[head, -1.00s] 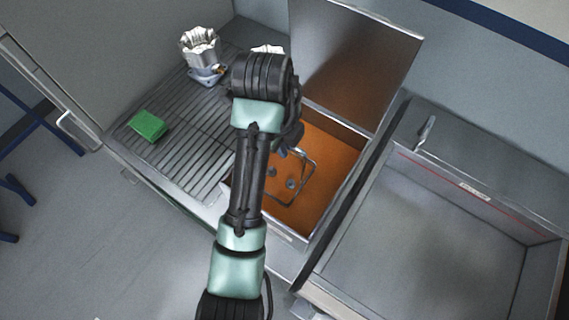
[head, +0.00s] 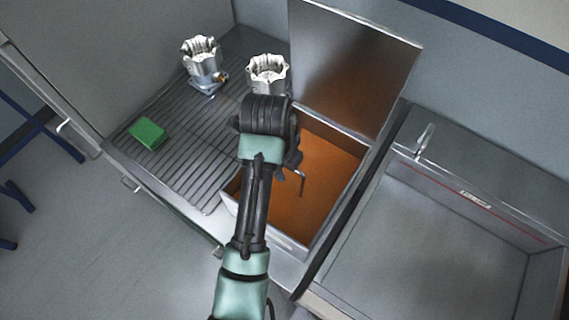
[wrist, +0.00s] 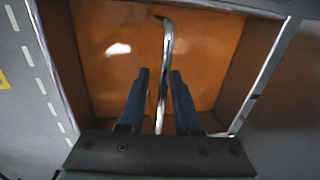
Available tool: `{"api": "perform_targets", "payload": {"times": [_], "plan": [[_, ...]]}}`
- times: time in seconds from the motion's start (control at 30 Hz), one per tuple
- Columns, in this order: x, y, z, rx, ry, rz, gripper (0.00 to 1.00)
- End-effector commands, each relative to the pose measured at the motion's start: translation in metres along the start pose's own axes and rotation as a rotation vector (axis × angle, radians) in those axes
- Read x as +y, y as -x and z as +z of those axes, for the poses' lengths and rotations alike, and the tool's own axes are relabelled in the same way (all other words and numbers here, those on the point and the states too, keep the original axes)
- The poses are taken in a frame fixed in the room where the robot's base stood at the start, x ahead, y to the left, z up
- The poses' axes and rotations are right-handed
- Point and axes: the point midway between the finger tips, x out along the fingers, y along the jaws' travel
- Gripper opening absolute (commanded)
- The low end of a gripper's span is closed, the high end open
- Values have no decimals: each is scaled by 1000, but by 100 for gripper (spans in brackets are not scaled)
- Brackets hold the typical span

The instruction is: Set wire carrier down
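The wire carrier (wrist: 168,45) is a thin bent metal rod shape, seen nearly edge-on in the wrist view. It runs between the two blue fingers of my gripper (wrist: 160,75), which are closed in on either side of it. In the head view a short hooked piece of the carrier (head: 302,184) shows beside my wrist, over the orange-floored basin (head: 333,165). The rest of it is hidden behind my arm. I cannot tell whether the carrier touches the basin floor.
The basin's raised lid (head: 355,65) stands behind it. A ribbed drainboard (head: 185,165) at left holds a silver housing on a base (head: 203,62), another housing (head: 268,72) and a green block (head: 148,133). A wide, empty grey sink (head: 440,240) lies at right.

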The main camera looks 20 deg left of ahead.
Motion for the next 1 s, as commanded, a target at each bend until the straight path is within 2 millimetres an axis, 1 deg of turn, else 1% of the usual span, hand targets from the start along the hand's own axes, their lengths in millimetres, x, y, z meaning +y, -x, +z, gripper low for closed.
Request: {"api": "perform_targets", "payload": {"times": [0.27,0.43,0.57,0.6,0.7,0.9,1.0], "plan": [[0,0,0,0,0,0,39],[-1,9,0,-1,0,-2,39],[-2,32,1,-4,0,-6,39],[-2,45,1,-3,1,-5,39],[-2,73,1,-3,1,-3,39],[-2,100,1,1,2,1,39],[-2,110,0,0,1,0,39]]}}
